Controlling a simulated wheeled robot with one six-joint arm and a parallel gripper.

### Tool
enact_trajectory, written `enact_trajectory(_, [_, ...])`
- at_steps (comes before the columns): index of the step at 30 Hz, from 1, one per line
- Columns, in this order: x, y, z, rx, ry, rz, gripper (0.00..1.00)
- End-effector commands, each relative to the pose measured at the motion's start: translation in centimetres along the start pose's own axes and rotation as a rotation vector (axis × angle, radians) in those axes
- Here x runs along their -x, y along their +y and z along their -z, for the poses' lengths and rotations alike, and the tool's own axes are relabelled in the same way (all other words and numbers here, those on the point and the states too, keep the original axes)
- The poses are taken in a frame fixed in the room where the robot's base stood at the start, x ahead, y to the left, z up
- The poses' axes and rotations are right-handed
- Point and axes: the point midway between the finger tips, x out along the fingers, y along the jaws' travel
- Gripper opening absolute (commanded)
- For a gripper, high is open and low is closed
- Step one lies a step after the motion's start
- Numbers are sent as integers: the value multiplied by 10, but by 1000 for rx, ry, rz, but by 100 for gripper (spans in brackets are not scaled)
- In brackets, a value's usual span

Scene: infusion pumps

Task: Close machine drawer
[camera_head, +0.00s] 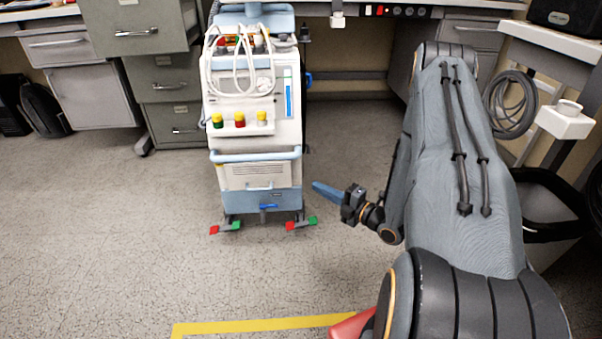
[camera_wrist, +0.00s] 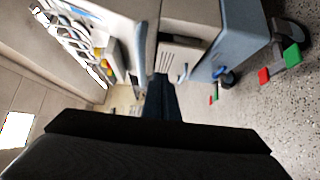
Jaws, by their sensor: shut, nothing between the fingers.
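The machine (camera_head: 250,100) is a white and pale blue medical cart standing in front of the desk. Its drawer (camera_head: 258,176) is the low white front panel with slots and a small handle, under a blue push bar. How far the drawer stands out is hard to tell. In the wrist view, turned sideways, the drawer front (camera_wrist: 182,52) shows beyond my fingers. My gripper (camera_head: 322,190), with blue fingers, is shut and empty, right of the cart at about drawer height. The fingers also show in the wrist view (camera_wrist: 161,88), apparently not touching the drawer.
Coloured caster pedals (camera_head: 300,223) stick out at the cart's foot. A grey filing cabinet (camera_head: 165,75) with its upper drawer pulled out stands to the left. A cart with a coiled cable (camera_head: 510,104) stands at the right. Floor in front is clear, with yellow tape (camera_head: 250,326).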

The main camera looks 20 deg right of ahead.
Motion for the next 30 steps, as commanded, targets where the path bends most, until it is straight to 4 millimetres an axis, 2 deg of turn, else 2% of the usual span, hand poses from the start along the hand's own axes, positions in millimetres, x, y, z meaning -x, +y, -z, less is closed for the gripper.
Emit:
enact_trajectory(5, [-16,0,0,6,3,-9,0])
enact_trajectory(18, [-101,-1,0,6,3,-7,0])
enact_trajectory(24, [-119,0,-21,4,-1,-7,0])
enact_trajectory(30, [-126,1,-29,3,-1,-6,0])
